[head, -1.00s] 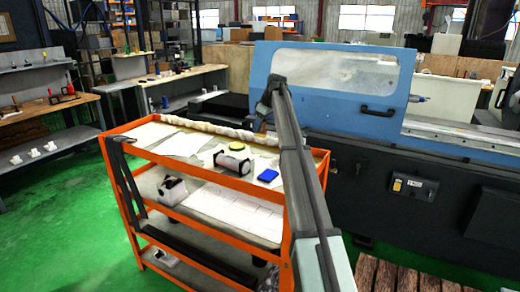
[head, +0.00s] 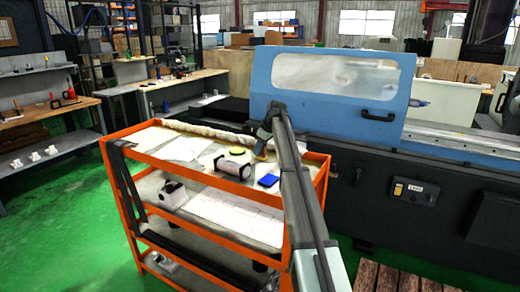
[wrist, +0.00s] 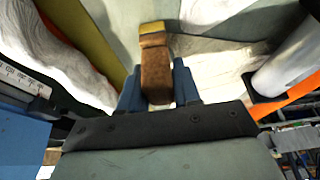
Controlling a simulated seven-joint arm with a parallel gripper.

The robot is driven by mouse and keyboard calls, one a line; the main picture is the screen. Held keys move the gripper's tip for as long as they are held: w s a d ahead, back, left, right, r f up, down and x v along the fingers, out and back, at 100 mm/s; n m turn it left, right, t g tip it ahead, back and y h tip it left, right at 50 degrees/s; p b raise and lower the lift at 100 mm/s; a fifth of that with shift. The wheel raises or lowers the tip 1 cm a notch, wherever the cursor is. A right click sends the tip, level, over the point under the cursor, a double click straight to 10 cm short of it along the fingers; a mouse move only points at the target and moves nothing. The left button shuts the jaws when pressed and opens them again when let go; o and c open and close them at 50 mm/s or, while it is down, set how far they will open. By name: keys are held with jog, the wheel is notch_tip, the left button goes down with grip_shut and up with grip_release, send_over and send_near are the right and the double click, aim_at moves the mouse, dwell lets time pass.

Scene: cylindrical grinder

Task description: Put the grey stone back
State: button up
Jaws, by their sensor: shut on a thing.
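My gripper (wrist: 157,88) is shut on a brown block with a yellowish end (wrist: 155,60), which sits between its blue fingers in the wrist view. The block looks brown, not grey, and I cannot pick out a plainly grey stone. In the head view my gripper (head: 262,146) is low over the right back part of the orange trolley's top (head: 310,157). It is behind the blue box (head: 268,181) and right of the white cylinder with dark ends (head: 232,166). I cannot tell whether the block touches the surface.
White sheets (head: 182,148) and a rolled pale cloth (head: 200,130) lie on the trolley top. A small yellow thing (head: 237,151) is beside the cylinder. The blue machine cover (head: 335,85) stands close behind the trolley. Lower shelves hold more papers.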

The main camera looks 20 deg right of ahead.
jog(key=shift+f, duration=0.1)
jog(key=o, duration=1)
jog(key=v, duration=1.2)
